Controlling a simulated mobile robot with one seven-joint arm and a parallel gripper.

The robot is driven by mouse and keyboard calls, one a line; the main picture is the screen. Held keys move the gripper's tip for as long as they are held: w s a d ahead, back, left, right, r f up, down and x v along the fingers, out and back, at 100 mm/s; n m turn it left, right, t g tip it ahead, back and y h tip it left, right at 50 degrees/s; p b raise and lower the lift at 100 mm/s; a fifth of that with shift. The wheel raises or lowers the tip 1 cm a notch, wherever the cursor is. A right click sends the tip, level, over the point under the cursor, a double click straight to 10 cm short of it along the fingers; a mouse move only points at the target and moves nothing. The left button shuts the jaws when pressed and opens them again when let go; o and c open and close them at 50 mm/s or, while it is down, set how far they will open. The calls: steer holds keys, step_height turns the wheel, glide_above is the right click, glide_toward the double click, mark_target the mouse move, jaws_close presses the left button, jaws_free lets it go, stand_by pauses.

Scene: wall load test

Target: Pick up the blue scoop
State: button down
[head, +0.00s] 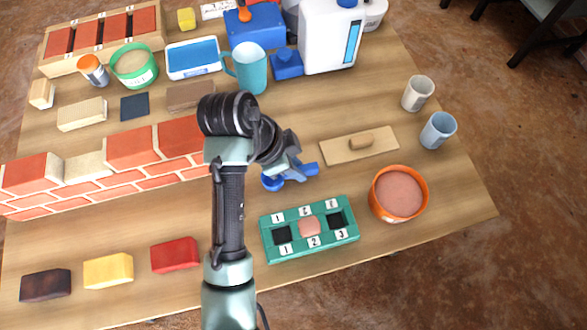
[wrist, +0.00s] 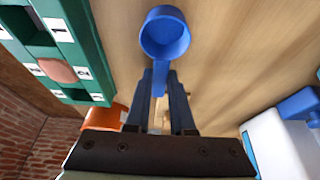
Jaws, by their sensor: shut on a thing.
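The blue scoop (wrist: 165,35) shows in the wrist view with its round cup beyond my fingertips and its handle running back between them. My gripper (wrist: 160,80) is shut on the handle. In the head view the scoop's cup (head: 271,184) shows to the left of my gripper (head: 291,171), over the middle of the table. My arm hides part of the area around it. I cannot tell whether the scoop touches the table or is just above it.
A green numbered tray (head: 270,246) with a pink lump in its middle slot stands in front. An orange bowl (head: 425,189) and a wooden float (head: 338,155) are to the right. A brick wall (head: 130,147) is at left. A blue mug (head: 250,68) and white jug (head: 325,40) stand behind.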

steer(key=shift+r, duration=0.1)
step_height(320, 180, up, 10)
steer(key=p, duration=0.4)
stand_by(1.4)
